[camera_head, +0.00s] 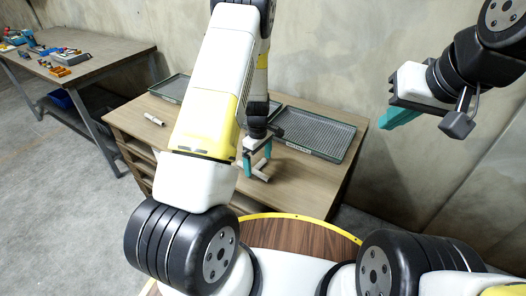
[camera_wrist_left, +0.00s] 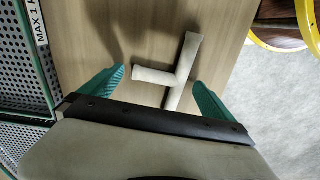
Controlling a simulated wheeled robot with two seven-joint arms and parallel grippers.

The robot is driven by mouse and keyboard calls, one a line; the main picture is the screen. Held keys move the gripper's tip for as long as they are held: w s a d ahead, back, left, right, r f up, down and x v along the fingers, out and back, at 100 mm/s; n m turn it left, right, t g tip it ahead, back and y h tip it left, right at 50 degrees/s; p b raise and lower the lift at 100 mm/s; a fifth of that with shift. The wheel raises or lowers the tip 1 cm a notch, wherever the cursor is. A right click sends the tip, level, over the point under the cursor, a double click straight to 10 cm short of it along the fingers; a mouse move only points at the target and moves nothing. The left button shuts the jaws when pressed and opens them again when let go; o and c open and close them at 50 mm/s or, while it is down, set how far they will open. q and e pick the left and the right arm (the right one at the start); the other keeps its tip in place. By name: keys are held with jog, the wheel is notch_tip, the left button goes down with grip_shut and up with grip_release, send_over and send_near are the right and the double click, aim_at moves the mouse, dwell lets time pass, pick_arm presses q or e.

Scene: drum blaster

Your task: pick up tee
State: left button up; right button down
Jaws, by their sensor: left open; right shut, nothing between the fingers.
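The tee (camera_head: 264,174) is a pale beige T-shaped pipe piece lying on the wooden table near its front edge. My left gripper (camera_head: 257,161) points down at it with open teal fingers. In the left wrist view the tee (camera_wrist_left: 187,66) lies between and just ahead of the fingers of my left gripper (camera_wrist_left: 160,80), with its side branch pointing left and one end close to the right finger. Contact cannot be told. My right gripper (camera_head: 402,117) is shut and empty, raised at the upper right away from the table.
A perforated grey-green tray (camera_head: 318,132) stands right of my left gripper; a second tray (camera_head: 172,88) is at the back left. A short pale pipe (camera_head: 154,119) lies at the table's left. Another table (camera_head: 98,50) holds tools and bins. A yellow-rimmed round wooden top (camera_head: 300,232) is in front.

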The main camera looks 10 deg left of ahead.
pick_arm(q)
jog(key=shift+f, duration=0.5)
jog(key=shift+c, duration=0.2)
jog(key=c, duration=2)
jog(key=shift+r, duration=0.15)
jog(key=shift+r, duration=0.55)
notch_tip(320, 180, up, 2)
jog(key=shift+r, duration=0.1)
jog(key=s+a, duration=0.1)
jog(key=s, duration=0.4)
jog(key=s+r, duration=0.1)
jog(key=s, duration=0.4)
jog(key=s+a, duration=0.1)
jog(key=s, duration=0.4)
jog(key=shift+s+a+r, duration=0.25)
jog(key=shift+s+a, duration=0.05)
jog(key=shift+s, duration=0.1)
